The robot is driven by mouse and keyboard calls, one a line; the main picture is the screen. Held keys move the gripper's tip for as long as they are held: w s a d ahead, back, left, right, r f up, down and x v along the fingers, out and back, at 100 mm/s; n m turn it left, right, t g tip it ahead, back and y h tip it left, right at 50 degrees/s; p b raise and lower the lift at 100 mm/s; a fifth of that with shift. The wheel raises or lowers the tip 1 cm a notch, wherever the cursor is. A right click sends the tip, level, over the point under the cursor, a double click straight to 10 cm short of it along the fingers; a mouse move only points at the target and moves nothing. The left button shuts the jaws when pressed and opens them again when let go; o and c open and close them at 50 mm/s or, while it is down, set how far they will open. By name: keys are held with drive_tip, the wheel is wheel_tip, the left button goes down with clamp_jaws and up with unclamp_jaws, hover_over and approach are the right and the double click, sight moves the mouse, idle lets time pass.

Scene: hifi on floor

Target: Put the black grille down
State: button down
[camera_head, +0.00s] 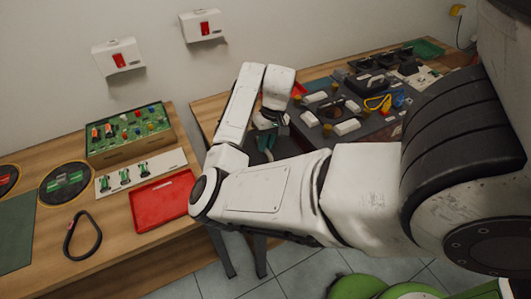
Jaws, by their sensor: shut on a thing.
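My gripper (266,143) hangs down from my wrist at the left end of the right-hand bench. It is small in view and partly hidden by my forearm. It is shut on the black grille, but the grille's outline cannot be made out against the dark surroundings. I cannot tell whether the grille touches the bench.
The left bench holds a red tray (163,201), a green box of small parts (131,134), a white strip (139,172), a black loop (82,236) and a dark disc (50,192). The right bench (207,108) has a crowded dark panel (375,125). A gap separates the benches.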

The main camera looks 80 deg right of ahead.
sight(263, 154)
drive_tip(key=shift+f, duration=2.05)
drive_tip(key=shift+f, duration=0.15)
drive_tip(key=c, duration=1.1)
unclamp_jaws()
drive_tip(key=shift+c, duration=0.2)
